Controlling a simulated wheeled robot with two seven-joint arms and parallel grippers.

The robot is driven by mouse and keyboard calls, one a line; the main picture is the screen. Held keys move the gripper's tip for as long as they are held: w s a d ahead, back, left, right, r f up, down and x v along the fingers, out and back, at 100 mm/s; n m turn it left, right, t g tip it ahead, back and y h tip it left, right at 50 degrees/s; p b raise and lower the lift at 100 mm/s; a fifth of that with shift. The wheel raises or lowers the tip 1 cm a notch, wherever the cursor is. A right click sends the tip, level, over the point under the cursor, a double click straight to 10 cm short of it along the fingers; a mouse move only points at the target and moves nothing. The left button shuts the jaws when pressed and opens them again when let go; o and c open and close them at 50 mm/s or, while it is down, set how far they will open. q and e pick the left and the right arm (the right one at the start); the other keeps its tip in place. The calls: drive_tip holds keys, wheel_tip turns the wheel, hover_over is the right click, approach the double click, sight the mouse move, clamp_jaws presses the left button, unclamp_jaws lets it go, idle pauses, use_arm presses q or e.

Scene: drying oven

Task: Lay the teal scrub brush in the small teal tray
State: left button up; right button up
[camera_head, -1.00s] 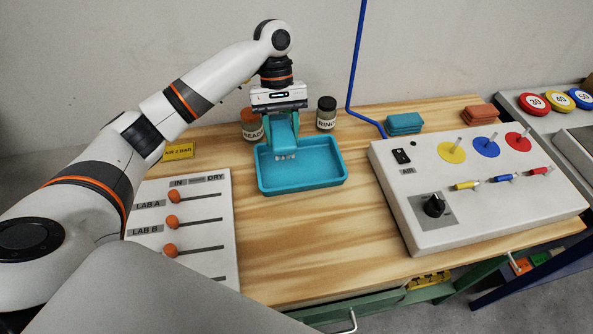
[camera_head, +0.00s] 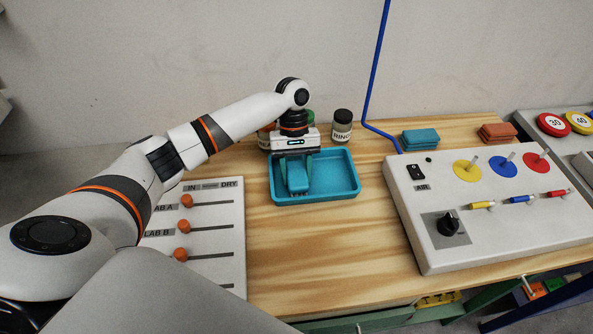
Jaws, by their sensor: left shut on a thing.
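The small teal tray (camera_head: 342,188) stands on the wooden bench, left of the white control panel. My left gripper (camera_head: 296,168) points down over the left part of the tray. It is shut on the teal scrub brush (camera_head: 298,178), which is inside the outline of the tray. The brush's lower end looks close to the tray floor, but I cannot tell whether it touches. The gripper's fingers are mostly hidden by the brush and the gripper body. My right gripper is not in view.
A jar (camera_head: 342,125) stands behind the tray, with another partly hidden by my wrist. Teal pads (camera_head: 420,138) and orange pads (camera_head: 497,132) lie at the back. The control panel (camera_head: 435,195) is at the right, the slider board (camera_head: 220,222) at the left. Bench in front is clear.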

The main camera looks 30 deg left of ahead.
use_arm(q)
drive_tip(key=o, duration=1)
drive_tip(key=shift+f, duration=0.15)
drive_tip(key=shift+c, duration=0.2)
drive_tip(key=v, duration=1.2)
drive_tip(key=shift+d, duration=0.1)
